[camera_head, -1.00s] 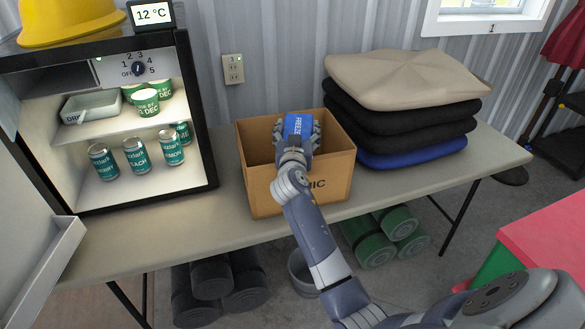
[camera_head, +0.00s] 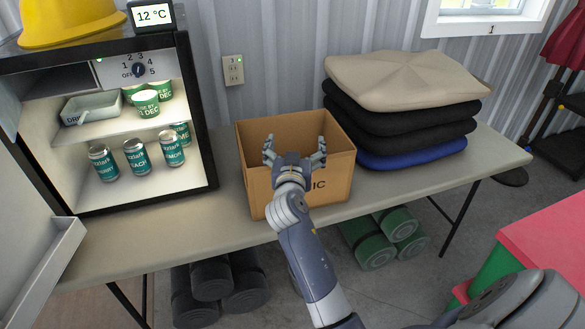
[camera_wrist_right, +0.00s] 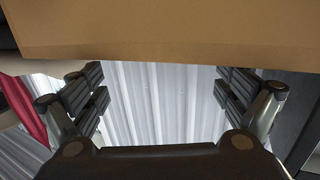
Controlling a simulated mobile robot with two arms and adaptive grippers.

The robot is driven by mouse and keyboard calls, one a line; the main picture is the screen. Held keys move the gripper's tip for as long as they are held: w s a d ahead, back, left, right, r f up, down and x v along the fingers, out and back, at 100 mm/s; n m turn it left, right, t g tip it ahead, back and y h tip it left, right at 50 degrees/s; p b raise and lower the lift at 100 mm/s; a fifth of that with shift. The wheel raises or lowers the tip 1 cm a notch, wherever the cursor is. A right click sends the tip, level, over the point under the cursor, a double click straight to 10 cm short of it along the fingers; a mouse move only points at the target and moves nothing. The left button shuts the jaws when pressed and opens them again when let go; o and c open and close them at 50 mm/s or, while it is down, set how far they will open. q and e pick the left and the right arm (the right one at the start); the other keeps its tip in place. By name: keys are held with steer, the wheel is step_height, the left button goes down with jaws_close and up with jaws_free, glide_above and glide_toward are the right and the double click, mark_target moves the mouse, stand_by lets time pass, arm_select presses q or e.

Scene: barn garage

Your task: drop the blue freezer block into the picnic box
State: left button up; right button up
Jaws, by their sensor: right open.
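The picnic box (camera_head: 338,178) is an open brown cardboard box standing on the table in the head view. My right gripper (camera_head: 295,148) is open and empty over the front part of the box, with its fingers spread above the opening. In the right wrist view my right gripper (camera_wrist_right: 160,88) also shows open, with nothing between its fingers. A brown cardboard surface (camera_wrist_right: 160,28) fills the top of that view. The blue freezer block is not visible; the box's floor is hidden by its front wall and my gripper. My left gripper is not in view.
An open fridge (camera_head: 205,130) with cans and tubs stands left of the box. Stacked cushions (camera_head: 400,80) lie to its right. The table (camera_head: 190,225) is bare in front of the fridge. Rolled mats (camera_head: 370,245) lie beneath.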

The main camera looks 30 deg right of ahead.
steer(key=v, duration=0.5)
steer(key=shift+s, duration=0.1)
stand_by(0.3)
